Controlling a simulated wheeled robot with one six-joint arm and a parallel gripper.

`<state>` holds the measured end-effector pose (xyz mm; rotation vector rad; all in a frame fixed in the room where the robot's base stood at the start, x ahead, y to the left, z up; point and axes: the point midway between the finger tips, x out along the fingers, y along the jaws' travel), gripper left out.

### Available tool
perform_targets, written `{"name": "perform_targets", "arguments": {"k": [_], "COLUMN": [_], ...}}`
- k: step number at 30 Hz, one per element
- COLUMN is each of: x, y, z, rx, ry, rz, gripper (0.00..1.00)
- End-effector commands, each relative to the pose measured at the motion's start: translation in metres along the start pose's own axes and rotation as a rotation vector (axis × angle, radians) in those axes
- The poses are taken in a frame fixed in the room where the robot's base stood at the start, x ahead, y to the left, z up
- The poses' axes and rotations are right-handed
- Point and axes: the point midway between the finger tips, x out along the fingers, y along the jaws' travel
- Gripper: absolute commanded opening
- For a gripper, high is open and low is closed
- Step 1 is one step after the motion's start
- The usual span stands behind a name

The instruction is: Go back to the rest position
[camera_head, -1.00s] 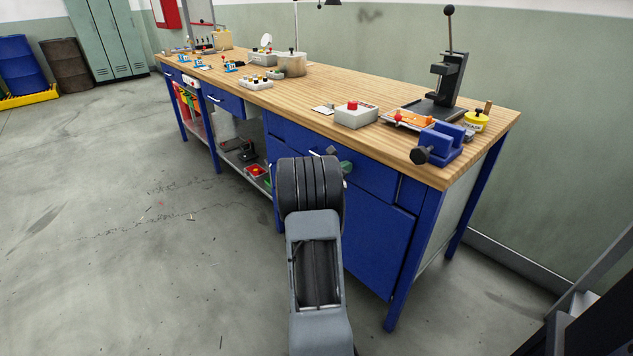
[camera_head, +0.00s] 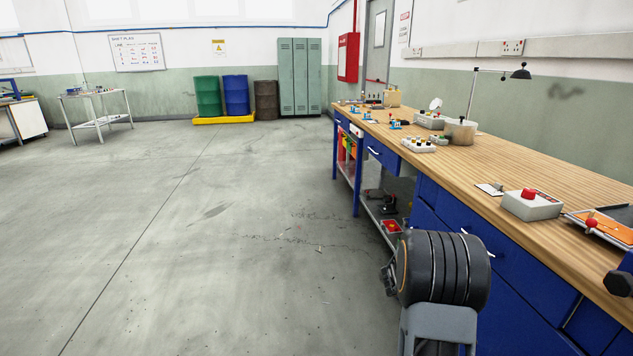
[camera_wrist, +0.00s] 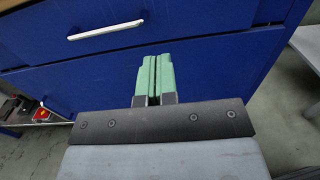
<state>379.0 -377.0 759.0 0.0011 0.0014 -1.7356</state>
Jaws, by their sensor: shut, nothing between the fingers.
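My gripper (camera_wrist: 154,82) shows in the wrist view, its two green fingers together with nothing between them. It faces the blue drawer fronts (camera_wrist: 215,60) of the workbench, below a white drawer handle (camera_wrist: 105,30). In the head view my folded arm stands at the lower right, in front of the bench; it hides the gripper there.
The workbench (camera_head: 520,165) runs along the right, bearing a grey box with a red button (camera_head: 532,204), an orange board (camera_head: 605,227), a pot (camera_head: 460,132) and a lamp (camera_head: 521,72). Open floor (camera_head: 200,250) lies to the left. Drums (camera_head: 236,95) and lockers (camera_head: 300,77) stand far back.

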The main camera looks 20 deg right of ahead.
Motion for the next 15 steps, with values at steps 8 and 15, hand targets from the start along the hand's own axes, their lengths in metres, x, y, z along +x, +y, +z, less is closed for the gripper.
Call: {"name": "perform_targets", "arguments": {"k": [8,15], "x": [-0.051,-0.171], "y": [-0.028,-0.079], "z": [0.076,0.16], "rx": [0.28,0.798], "ry": [0.219,0.723], "rz": [-0.109,-0.352], "gripper": [0.0,0.0]}}
